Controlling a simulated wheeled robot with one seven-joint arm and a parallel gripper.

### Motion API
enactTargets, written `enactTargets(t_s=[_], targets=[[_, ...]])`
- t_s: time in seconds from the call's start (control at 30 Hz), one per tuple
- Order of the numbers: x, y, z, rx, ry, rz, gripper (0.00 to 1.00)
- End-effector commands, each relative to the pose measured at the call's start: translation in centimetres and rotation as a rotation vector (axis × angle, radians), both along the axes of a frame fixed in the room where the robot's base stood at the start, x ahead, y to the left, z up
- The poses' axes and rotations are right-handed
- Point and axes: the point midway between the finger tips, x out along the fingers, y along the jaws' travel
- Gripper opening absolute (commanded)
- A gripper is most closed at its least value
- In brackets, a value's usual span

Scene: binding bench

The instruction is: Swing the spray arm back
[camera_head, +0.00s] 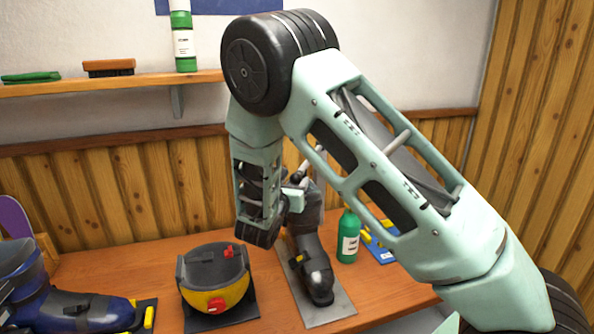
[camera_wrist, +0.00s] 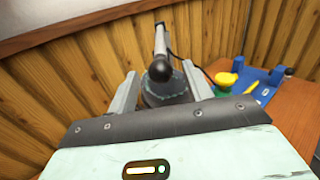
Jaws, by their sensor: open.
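The spray arm (camera_wrist: 161,42) shows in the wrist view as a grey rod ending in a round black knob (camera_wrist: 160,70). The knob appears between the two fingers of my gripper (camera_wrist: 159,68), which stand apart with a gap around it. I cannot tell whether either finger touches it. In the head view a short grey piece of the spray arm (camera_head: 313,160) shows behind my arm, above a dark ski boot (camera_head: 312,265) on a grey plate (camera_head: 328,311). My arm hides much of the spray arm there.
A green bottle (camera_head: 348,238) stands right of the boot, near a blue tray (camera_wrist: 279,75) with yellow tools. A yellow and black device (camera_head: 213,282) sits to the left, and a blue boot (camera_head: 75,308) further left. A wood-panelled wall (camera_head: 120,200) closes the back.

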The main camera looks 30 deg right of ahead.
Motion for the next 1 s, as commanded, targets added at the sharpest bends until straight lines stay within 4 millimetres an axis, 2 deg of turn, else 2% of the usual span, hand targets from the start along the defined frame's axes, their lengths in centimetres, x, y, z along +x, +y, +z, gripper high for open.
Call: enactTargets(t_s=[0.1, 0.3, 0.67, 0.77, 0.8, 0.87, 1.0], targets=[[1.2, -1.7, 0.3, 0.0, 0.0, -0.002, 0.5], [2.5, -3.2, 0.1, 0.0, 0.0, -0.001, 0.5], [2.8, -3.5, 0.0, 0.001, -0.001, 0.0, 0.5], [2.8, -3.5, 0.0, 0.001, -0.001, 0.0, 0.25], [2.8, -3.5, 0.0, 0.001, -0.001, 0.0, 0.14], [2.8, -3.5, 0.0, 0.001, -0.001, 0.0, 0.0], [2.8, -3.5, 0.0, 0.001, -0.001, -0.001, 0.0]])
